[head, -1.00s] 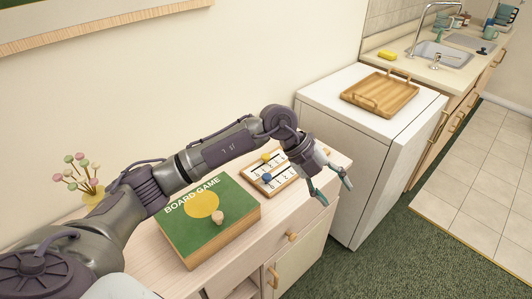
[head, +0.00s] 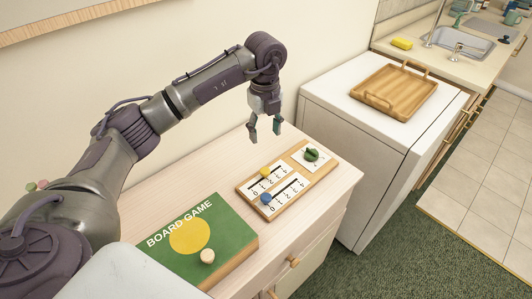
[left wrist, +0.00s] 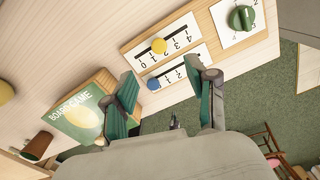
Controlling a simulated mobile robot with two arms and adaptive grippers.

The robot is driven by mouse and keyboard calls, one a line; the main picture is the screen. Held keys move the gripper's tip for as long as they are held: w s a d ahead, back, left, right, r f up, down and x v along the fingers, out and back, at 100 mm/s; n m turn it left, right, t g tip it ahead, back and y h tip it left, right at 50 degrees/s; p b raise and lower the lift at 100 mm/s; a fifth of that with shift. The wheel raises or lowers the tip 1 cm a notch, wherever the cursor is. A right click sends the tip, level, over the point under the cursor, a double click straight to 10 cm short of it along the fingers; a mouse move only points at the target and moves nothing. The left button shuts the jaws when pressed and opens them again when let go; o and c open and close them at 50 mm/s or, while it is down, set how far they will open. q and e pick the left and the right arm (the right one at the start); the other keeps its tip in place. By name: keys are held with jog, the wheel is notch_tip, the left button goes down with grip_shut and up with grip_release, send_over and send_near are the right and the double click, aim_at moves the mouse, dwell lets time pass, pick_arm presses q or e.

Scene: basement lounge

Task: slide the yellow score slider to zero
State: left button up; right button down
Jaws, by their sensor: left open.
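The yellow score slider (head: 265,171) is a round knob on the upper white strip of a wooden score board (head: 243,188). It sits partway along the strip, past the 1 and away from the 0 end; it also shows in the left wrist view (left wrist: 159,46). A blue slider (head: 266,198) sits near the 0 end of the other strip. My left gripper (head: 265,137) is open and empty, pointing down above the cabinet top, behind the board and apart from the yellow knob. Its two fingers show in the left wrist view (left wrist: 165,98). My right gripper is not visible.
A green dial (head: 311,154) is on the board's right end. A green board game box (head: 225,235) lies at the front left of the cabinet top (head: 160,195). A white appliance (head: 345,105) with a wooden tray (head: 400,93) stands to the right.

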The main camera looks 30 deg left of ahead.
pick_arm(q)
jog(key=p, duration=0.2)
send_over(265, 171)
notch_tip(265, 171, down, 8)
jog(key=shift+f, duration=0.25)
notch_tip(265, 171, down, 4)
jog(key=shift+r, duration=0.2)
jog(key=shift+w+f+p, duration=0.1)
jog(key=shift+f+p, duration=0.2)
jog(key=shift+f, duration=0.25)
jog(key=c, duration=1)
grip_shut()
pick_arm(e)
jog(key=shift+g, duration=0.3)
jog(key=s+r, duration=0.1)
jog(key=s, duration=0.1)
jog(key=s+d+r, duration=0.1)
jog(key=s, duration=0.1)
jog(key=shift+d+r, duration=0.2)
